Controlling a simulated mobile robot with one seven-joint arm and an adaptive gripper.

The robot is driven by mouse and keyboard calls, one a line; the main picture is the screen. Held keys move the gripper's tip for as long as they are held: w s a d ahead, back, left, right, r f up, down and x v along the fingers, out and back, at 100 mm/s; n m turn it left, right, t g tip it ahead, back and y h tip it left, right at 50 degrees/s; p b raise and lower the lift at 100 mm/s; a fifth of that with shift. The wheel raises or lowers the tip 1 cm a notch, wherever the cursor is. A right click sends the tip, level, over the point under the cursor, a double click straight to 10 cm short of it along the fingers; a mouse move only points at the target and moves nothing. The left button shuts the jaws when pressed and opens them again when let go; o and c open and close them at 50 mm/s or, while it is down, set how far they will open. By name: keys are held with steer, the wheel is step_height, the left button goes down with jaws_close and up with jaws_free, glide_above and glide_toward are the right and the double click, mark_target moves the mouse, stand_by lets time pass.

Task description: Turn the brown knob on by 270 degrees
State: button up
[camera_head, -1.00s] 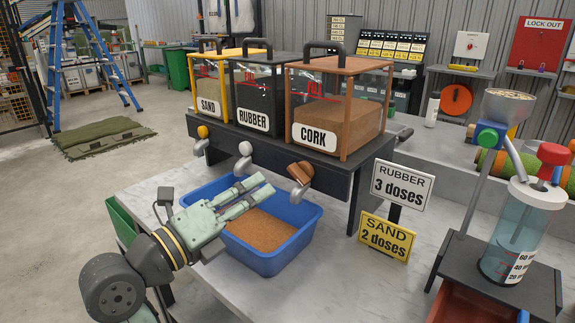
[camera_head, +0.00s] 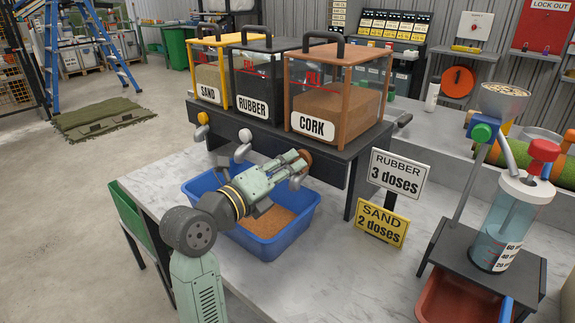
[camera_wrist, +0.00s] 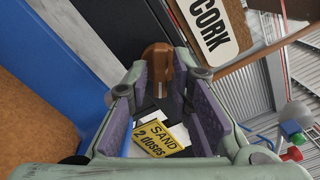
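The brown knob (camera_head: 306,157) is on the front of the dark dispenser stand, below the cork bin. It also shows in the wrist view (camera_wrist: 157,62) as an upright grip piece straight ahead of my fingers. My gripper (camera_head: 296,163) reaches up to the knob from the left in the head view. In the wrist view, my gripper (camera_wrist: 159,68) has its two fingers apart, with the knob between or just beyond their tips. Whether the pads touch it is not clear. The fingers partly hide the knob in the head view.
A blue tub (camera_head: 308,211) with brown granules sits below the spouts. A yellow knob (camera_head: 202,118) and a white knob (camera_head: 244,136) are to the left. Rubber (camera_head: 401,175) and sand (camera_head: 381,225) dose signs stand at the right.

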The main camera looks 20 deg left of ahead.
jaws_close()
steer(key=shift+m+b, duration=0.35)
steer(key=shift+m, duration=0.05)
steer(key=shift+d+m+b, duration=0.1)
steer(key=shift+m+b, duration=4.35)
steer(key=shift+m, duration=0.55)
steer(key=shift+r, duration=0.1)
jaws_free()
